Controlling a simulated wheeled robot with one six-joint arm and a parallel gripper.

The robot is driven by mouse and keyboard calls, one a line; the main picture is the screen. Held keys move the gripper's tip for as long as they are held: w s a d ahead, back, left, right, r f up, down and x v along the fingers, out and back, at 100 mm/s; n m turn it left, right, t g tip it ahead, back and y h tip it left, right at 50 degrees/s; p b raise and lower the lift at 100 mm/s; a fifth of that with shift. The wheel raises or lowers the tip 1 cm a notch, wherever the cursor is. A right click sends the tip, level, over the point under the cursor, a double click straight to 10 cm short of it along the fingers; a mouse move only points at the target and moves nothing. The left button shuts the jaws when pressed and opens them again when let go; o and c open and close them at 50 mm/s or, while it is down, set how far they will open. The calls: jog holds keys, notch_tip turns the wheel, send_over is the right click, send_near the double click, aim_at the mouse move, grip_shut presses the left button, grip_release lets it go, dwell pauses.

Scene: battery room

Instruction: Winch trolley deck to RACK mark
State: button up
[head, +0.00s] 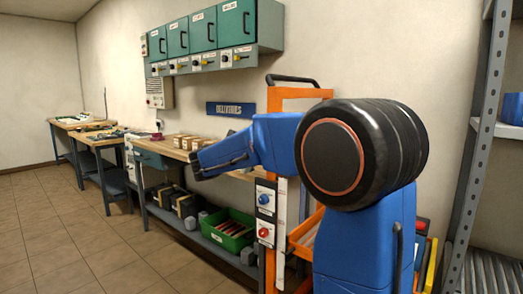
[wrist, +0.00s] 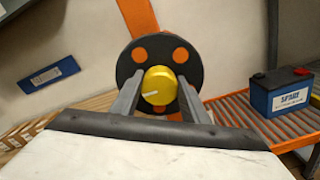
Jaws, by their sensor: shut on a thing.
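In the wrist view my gripper (wrist: 159,92) has its two fingers on either side of a yellow knob (wrist: 158,86) with a white line, and is shut on it. The knob sits on a black disc (wrist: 134,57) with orange spots, in front of an orange post (wrist: 137,15). In the head view the orange trolley frame (head: 300,92) stands behind my arm. I cannot make out a RACK mark, and my gripper's fingers are not visible there.
A workbench (head: 165,151) with small boxes runs along the wall, a green crate (head: 229,234) on its lower shelf. Green cabinets (head: 203,30) hang above. A grey rack upright (head: 484,130) stands close on the right. The tiled floor (head: 60,235) at left is clear.

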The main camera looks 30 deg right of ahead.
jog(key=shift+m, duration=0.4)
jog(key=o, duration=1.1)
jog(key=shift+c, duration=0.2)
jog(key=shift+a, duration=0.1)
jog(key=v, duration=1.7)
jog(key=shift+s, duration=0.15)
